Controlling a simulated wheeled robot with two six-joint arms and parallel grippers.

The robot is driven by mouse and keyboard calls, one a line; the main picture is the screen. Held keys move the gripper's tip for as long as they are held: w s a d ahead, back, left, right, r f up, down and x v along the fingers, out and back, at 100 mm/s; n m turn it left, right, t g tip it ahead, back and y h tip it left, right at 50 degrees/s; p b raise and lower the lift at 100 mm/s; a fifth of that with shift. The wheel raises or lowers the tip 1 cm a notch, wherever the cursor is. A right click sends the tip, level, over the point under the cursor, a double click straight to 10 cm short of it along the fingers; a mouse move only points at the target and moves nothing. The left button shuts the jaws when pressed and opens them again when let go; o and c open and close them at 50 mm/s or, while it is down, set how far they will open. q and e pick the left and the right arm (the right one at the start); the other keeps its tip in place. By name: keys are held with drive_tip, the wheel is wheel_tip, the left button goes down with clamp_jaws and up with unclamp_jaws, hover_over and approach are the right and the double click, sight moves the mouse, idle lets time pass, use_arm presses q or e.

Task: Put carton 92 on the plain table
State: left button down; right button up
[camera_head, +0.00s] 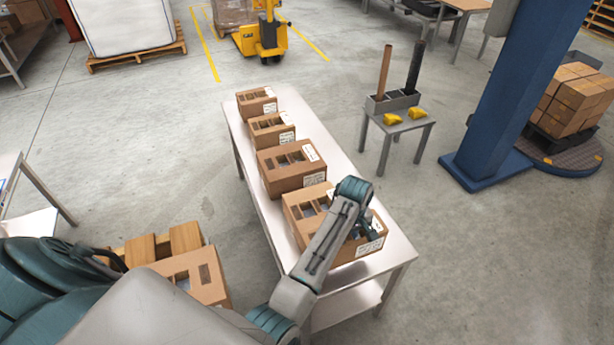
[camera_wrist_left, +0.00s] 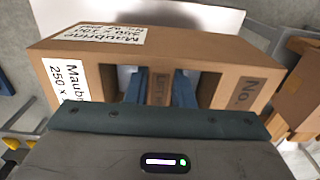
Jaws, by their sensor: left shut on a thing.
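My left gripper (camera_head: 366,232) is over the nearest brown carton (camera_head: 298,209) at the near end of a white table (camera_head: 375,268). In the left wrist view its blue fingers (camera_wrist_left: 158,88) are shut on the strip marked "LIFT" between the openings of this carton (camera_wrist_left: 215,62). The carton has white labels reading "Maubrine"; a "No." mark is partly hidden, so its number is not readable. Whether its base touches the table I cannot tell. Several similar cartons stand in a row behind it, including the adjacent one (camera_head: 285,178). My right gripper is not in view.
Another open carton (camera_head: 205,285) is at lower left, partly behind my body. A small grey table (camera_head: 405,128) with yellow items stands at right, near a blue column (camera_head: 500,100). A table edge (camera_head: 40,190) shows at far left.

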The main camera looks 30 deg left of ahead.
use_arm(q)
wheel_tip(320, 180, down, 4)
drive_tip(key=shift+w+f+p, duration=0.1)
drive_tip(key=shift+f+p, duration=0.1)
drive_tip(key=shift+p, duration=0.2)
drive_tip(key=shift+f, duration=0.8)
drive_tip(key=shift+f+p, duration=0.3)
drive_tip(key=shift+f, duration=1.5)
drive_tip(key=c, duration=1.3)
unclamp_jaws()
drive_tip(key=shift+f, duration=0.1)
drive_tip(key=shift+o, duration=0.2)
wheel_tip(320, 180, up, 11)
drive_tip(key=shift+r+b, duration=0.1)
drive_tip(key=shift+b, duration=0.6)
drive_tip(key=shift+r, duration=0.55)
